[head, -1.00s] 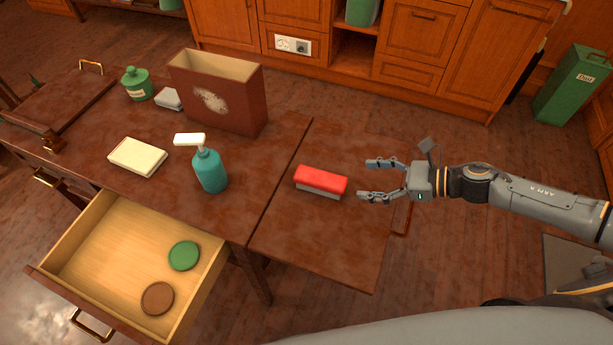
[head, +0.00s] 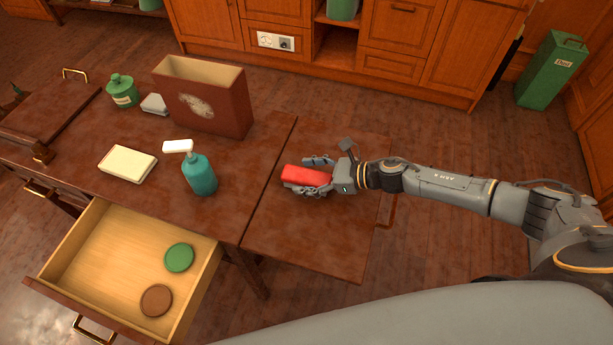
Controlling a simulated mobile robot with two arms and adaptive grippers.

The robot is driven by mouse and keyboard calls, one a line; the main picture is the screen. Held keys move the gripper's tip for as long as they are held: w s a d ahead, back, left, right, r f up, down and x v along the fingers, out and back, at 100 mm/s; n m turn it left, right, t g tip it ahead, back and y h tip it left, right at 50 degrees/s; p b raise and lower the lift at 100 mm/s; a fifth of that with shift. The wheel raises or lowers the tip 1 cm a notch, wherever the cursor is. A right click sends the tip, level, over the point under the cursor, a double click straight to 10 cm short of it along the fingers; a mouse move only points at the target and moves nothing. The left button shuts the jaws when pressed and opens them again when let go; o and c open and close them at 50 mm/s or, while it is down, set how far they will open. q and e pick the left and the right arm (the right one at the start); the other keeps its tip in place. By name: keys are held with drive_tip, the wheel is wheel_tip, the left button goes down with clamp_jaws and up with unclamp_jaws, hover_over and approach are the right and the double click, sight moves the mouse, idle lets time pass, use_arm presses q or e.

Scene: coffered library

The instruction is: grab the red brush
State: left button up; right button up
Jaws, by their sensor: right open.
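The red brush (head: 305,175) lies on the right-hand leaf of the wooden table (head: 318,243), with its red back up. My right gripper (head: 308,176) comes in from the right and is open, with one finger on the far side of the brush and one on the near side. Whether the fingers touch the brush I cannot tell. The brush's pale lower part is mostly hidden by the near finger. My left gripper is not in view.
A dark red box (head: 205,98), a cream pad (head: 127,164) and a green jar (head: 122,91) are farther left. An open drawer (head: 108,263) holds a green and a brown disc. The leaf's front is clear.

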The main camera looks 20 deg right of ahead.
drive_tip(key=c, duration=1.2)
drive_tip(key=shift+c, duration=0.4)
drive_tip(key=shift+r, duration=0.1)
